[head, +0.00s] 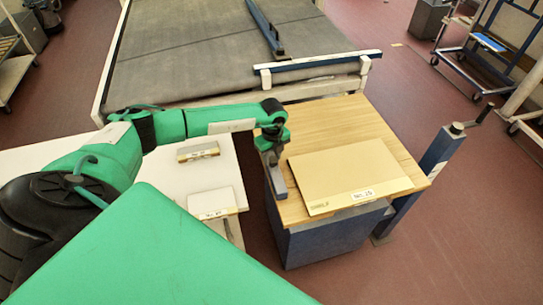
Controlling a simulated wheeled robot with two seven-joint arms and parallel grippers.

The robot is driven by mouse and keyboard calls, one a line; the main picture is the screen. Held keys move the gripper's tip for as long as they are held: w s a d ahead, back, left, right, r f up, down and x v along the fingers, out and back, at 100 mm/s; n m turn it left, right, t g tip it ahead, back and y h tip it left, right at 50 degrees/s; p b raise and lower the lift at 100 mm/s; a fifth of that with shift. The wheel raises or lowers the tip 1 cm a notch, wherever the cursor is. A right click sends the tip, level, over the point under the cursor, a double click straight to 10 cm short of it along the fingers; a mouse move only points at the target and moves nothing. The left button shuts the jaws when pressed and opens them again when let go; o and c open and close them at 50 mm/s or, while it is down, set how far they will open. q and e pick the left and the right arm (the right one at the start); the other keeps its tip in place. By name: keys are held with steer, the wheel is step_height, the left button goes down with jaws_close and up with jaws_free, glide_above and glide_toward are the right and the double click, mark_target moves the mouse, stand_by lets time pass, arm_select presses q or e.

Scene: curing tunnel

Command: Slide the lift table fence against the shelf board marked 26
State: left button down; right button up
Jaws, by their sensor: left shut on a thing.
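The shelf board (350,172) is a flat, pale tan panel lying on the wooden top of the lift table (372,122). Its front edge carries a white label that seems to read 26, though the print is small. The fence (277,181) is a short grey bar at the table's left edge. A narrow strip of wood shows between it and the board's left edge, so they look apart. My left gripper (272,150) reaches down from the green arm and is shut on the fence's far end; its fingertips are partly hidden. My right gripper is out of view.
A white table (170,180) at left holds two smaller labelled boards (198,151) (212,203). A wide grey conveyor belt (190,55) with a blue crossbar (318,62) lies behind the lift table. A blue post with a crank (432,170) stands at its right. Red floor is open beyond.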

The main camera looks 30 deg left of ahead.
arm_select(q)
steer(key=w+d+b, duration=0.2)
steer(key=w+d, duration=0.1)
steer(key=shift+w+d, duration=0.1)
steer(key=shift+w, duration=0.25)
steer(key=c, duration=1)
jaws_free()
steer(key=shift+o, duration=0.2)
